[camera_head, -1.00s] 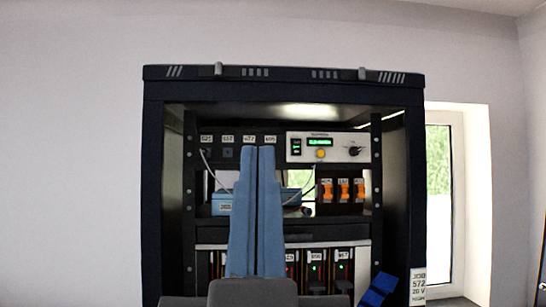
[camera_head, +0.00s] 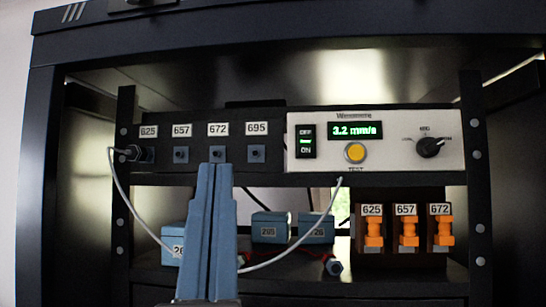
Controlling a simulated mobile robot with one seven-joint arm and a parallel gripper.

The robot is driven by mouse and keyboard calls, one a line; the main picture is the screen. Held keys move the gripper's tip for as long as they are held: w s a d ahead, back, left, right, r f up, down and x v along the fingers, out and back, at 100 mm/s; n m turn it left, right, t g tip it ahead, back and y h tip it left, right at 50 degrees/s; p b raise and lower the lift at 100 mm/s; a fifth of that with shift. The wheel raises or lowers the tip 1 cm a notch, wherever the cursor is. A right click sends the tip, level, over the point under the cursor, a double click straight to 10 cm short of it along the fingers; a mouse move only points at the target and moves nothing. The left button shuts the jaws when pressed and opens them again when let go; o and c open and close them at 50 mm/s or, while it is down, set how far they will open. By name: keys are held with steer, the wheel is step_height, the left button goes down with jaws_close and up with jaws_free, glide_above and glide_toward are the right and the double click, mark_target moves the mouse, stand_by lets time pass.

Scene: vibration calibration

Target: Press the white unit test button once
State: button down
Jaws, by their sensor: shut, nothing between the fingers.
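The white unit (camera_head: 380,131) is mounted in the rack at the upper right. It has a black OFF/ON rocker switch (camera_head: 306,142), a green display (camera_head: 355,130) reading 3.2 mm/s and a black knob (camera_head: 429,147). Its round yellow button (camera_head: 356,153) sits below the display, above the word TEST. My gripper (camera_head: 215,168) is shut and empty, its blue fingers pointing up, left of the white unit. The fingertips show just below the socket labelled 672, left of and slightly lower than the button. Their distance from the panel is hard to tell.
A black panel (camera_head: 200,130) holds sockets labelled 625, 657, 672 and 695. A grey cable (camera_head: 118,195) runs from the 625 plug behind or past my fingers. Blue boxes (camera_head: 271,227) stand on the shelf below. Orange breakers (camera_head: 408,233) are at lower right.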

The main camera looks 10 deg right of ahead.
mark_target(362, 161)
steer(key=d+r+m+g+h+p, duration=0.3)
steer(key=d+g+h+p, duration=0.2)
steer(key=d+h, duration=0.7)
steer(key=h, duration=0.2)
steer(key=shift+s+h+p, duration=0.3)
steer(key=shift+s+h, duration=0.1)
steer(key=shift+d+r, duration=0.1)
steer(key=shift+w+d+b, duration=0.25)
steer(key=shift+w+d, duration=0.15)
steer(key=shift+w, duration=1.05)
steer(key=shift+w+d+b, duration=0.2)
steer(key=shift+w+d, duration=0.2)
steer(key=shift+w, duration=1)
steer(key=shift+w+d+b, duration=0.25)
steer(key=shift+w+d, duration=0.15)
steer(key=shift+w, duration=1.05)
steer(key=shift+w, duration=0.1)
steer(key=shift+w+d, duration=0.1)
steer(key=shift+w, duration=0.2)
